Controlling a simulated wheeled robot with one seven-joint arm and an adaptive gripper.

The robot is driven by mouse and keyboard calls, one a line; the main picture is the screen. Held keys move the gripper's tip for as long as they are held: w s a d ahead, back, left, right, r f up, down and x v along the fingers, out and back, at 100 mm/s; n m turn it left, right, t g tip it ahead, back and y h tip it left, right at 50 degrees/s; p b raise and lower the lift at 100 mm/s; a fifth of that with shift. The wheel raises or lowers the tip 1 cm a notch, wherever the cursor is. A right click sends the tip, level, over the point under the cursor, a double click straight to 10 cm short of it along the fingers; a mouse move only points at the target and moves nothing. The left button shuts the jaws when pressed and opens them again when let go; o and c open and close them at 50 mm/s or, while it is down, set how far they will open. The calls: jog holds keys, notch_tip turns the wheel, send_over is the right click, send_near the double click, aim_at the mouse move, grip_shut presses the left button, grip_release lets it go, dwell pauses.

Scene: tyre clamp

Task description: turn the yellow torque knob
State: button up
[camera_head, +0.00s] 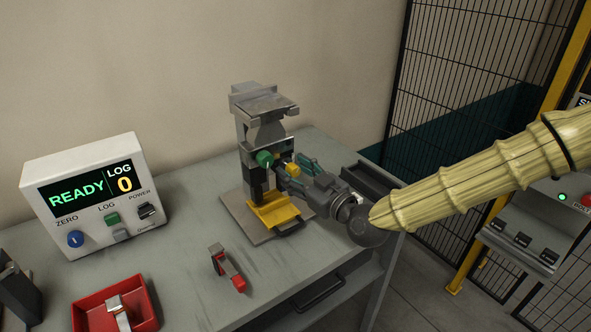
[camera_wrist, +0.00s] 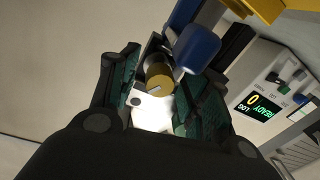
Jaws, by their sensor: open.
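The yellow torque knob (camera_head: 292,171) sits on the grey clamp machine (camera_head: 262,104) on the bench. In the wrist view the knob (camera_wrist: 159,79) shows its round face with a light index line. My gripper (camera_head: 297,174) is open at the front right of the clamp, its teal-padded fingers on either side of the knob. In the wrist view the knob lies between the fingers of my gripper (camera_wrist: 163,84), with a gap showing to the left finger. Contact on the right side is unclear. The head view partly hides the knob behind my fingers.
A blue part (camera_wrist: 197,48) is close to the right finger. A yellow block (camera_head: 275,212) is below. A display box (camera_head: 95,190) reads READY, LOG 0. A red tray (camera_head: 115,308) and red-grey tool (camera_head: 228,270) lie in front.

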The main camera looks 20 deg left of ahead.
jog(key=shift+w+a, duration=0.1)
jog(key=shift+w, duration=0.05)
jog(key=shift+r, duration=0.1)
jog(key=c, duration=1)
jog(key=shift+c, duration=0.2)
